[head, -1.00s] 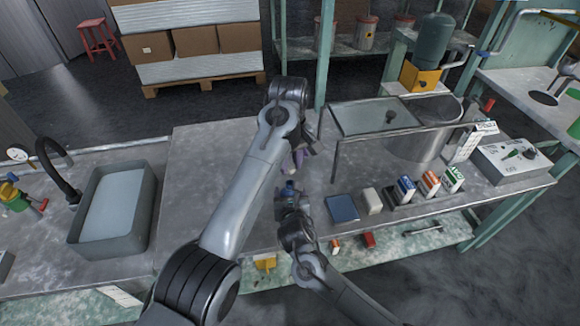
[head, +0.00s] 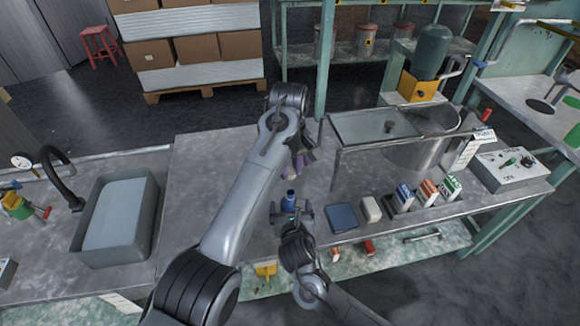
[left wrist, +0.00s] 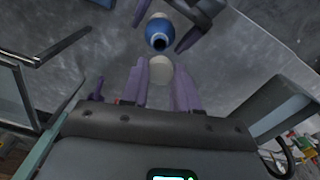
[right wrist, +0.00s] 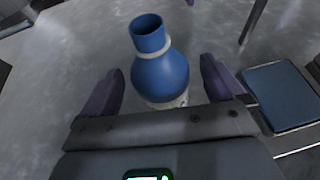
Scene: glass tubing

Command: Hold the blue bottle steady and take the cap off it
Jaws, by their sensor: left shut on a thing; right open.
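The blue bottle (head: 289,202) stands upright on the grey bench. Its open mouth and pale neck ring show in the right wrist view (right wrist: 160,75), and it also shows in the left wrist view (left wrist: 158,28). My left gripper (head: 299,163) is shut on the pale round cap (left wrist: 160,70), held off the bottle and apart from its mouth. My right gripper (right wrist: 161,80) is open, with one finger on each side of the bottle and visible gaps between. In the head view my left arm partly hides its own fingers.
A grey basin (head: 151,215) sits left.

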